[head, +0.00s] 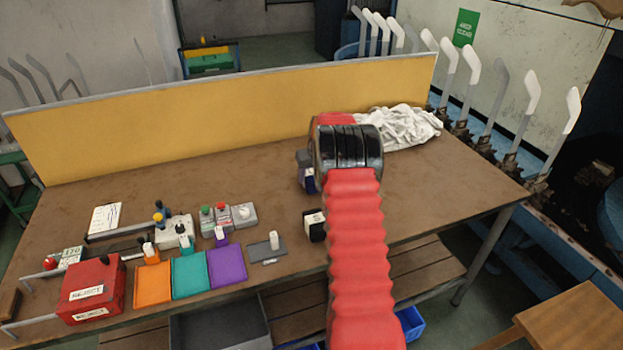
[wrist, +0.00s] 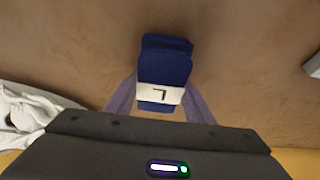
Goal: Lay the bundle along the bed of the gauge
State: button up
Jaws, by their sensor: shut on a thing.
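A navy blue bundle (wrist: 166,64) with a white band bearing a dark mark is between the two fingers of my gripper (wrist: 163,92) in the wrist view. My gripper is shut on it. In the head view the bundle (head: 310,182) shows only in part beside my red arm, over the middle of the table; its height above the top is hard to judge. The likely gauge (head: 70,258), a long low device with a numbered plate and a red knob, lies at the table's left, well away from the bundle.
A red reject box (head: 92,290), orange (head: 153,283), teal (head: 189,275) and purple (head: 227,265) trays line the front left. A small black-and-white block (head: 315,226) sits near my arm. White cloth (head: 405,127) is heaped at the back right. The brown tabletop (head: 440,185) is clear at right.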

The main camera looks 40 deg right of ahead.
aim_at(311, 172)
notch_tip(311, 172, up, 10)
jog(key=shift+r, duration=0.25)
dwell(0.4)
dwell(0.4)
